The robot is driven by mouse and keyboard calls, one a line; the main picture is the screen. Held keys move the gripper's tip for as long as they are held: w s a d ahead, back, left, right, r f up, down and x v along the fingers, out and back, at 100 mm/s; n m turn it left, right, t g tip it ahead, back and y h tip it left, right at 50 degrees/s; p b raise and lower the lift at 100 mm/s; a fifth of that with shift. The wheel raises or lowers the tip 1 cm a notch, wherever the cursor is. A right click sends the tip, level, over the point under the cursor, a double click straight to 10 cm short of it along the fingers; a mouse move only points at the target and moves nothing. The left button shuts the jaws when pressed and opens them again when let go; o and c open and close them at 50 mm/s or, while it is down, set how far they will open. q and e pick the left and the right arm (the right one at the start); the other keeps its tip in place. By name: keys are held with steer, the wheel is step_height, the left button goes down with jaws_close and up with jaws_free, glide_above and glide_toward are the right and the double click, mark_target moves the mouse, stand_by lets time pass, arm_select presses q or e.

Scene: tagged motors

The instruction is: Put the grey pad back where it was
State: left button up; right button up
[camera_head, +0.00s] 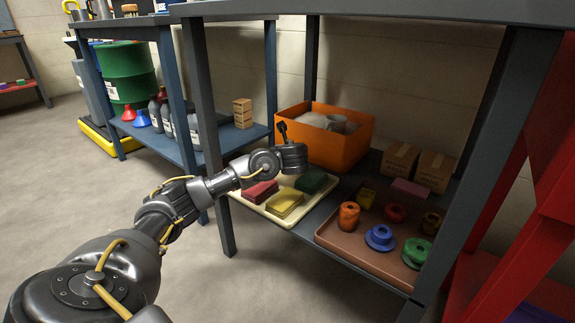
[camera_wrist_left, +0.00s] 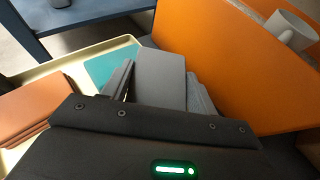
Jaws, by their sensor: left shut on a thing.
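The grey pad (camera_wrist_left: 160,76) shows in the left wrist view between the two dark fingers of my left gripper (camera_wrist_left: 158,88), which is shut on it. In the head view my left gripper (camera_head: 292,158) is over the back part of a cream tray (camera_head: 244,203), in front of an orange bin; the grey pad cannot be made out there. The tray holds red pads (camera_head: 260,192), yellow pads (camera_head: 286,202) and a green pad (camera_head: 312,182). The left wrist view shows a teal pad (camera_wrist_left: 108,66) and an orange-brown stack (camera_wrist_left: 36,112) on the tray. My right gripper is not in view.
The orange bin (camera_head: 338,150) with pale items stands close behind my gripper. A brown tray (camera_head: 352,252) of coloured round parts lies to the right, with cardboard boxes (camera_head: 435,172) behind. The tabletop (camera_head: 400,10) overhangs the shelf, and a leg (camera_head: 207,110) stands at the left.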

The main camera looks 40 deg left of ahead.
mark_target(287, 174)
arm_select(q)
steer(key=f+b, duration=0.3)
steer(key=f, duration=0.1)
steer(key=shift+w+d+f+b, duration=0.1)
steer(key=shift+w+d+b, duration=0.15)
steer(key=shift+b, duration=0.15)
steer(key=shift+r, duration=0.2)
steer(key=shift+f, duration=0.1)
steer(key=shift+f, duration=0.45)
steer(key=o, duration=1)
steer(key=shift+s+f, duration=0.1)
steer(key=shift+f, duration=0.05)
steer(key=shift+o, duration=0.2)
